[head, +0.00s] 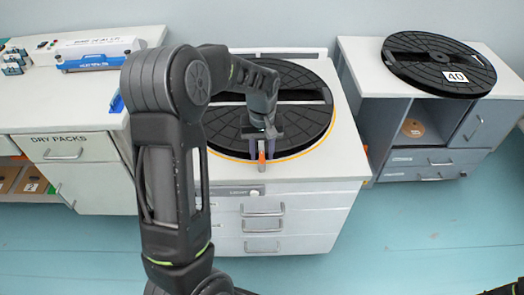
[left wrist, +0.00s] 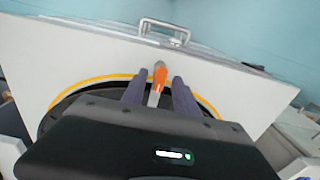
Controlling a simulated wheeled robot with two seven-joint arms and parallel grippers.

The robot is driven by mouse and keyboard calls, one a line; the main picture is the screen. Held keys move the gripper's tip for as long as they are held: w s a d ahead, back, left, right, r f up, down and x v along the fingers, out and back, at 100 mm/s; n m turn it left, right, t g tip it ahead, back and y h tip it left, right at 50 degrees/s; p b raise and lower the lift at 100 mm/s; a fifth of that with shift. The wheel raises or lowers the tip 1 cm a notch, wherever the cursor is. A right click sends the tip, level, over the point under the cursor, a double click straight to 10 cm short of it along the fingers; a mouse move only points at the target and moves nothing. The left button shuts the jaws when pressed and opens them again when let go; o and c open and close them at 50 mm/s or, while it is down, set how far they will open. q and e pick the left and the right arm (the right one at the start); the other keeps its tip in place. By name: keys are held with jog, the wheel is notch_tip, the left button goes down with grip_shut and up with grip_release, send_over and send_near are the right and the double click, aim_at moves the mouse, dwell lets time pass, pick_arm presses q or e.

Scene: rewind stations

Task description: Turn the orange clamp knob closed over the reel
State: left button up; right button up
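The orange clamp knob (head: 262,157) is at the front edge of the black reel (head: 315,117) on the middle cabinet. In the left wrist view the orange knob (left wrist: 160,76) stands between the two fingers of my left gripper (left wrist: 158,86), with a narrow gap visible on each side. My left gripper (head: 262,143) is open around the knob in the head view. My left arm hides part of the reel's left side. The black reel (left wrist: 72,103) also shows behind the fingers in the wrist view.
The middle cabinet (head: 340,165) has drawers with handles in front. A second black reel (head: 415,68), marked 40, lies on the right cabinet. Blue floor (head: 420,240) is open in front of the cabinets.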

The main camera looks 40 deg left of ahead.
aim_at(262, 155)
pick_arm(q)
notch_tip(262, 155, up, 8)
jog(key=shift+f, duration=0.1)
dwell(0.4)
dwell(0.4)
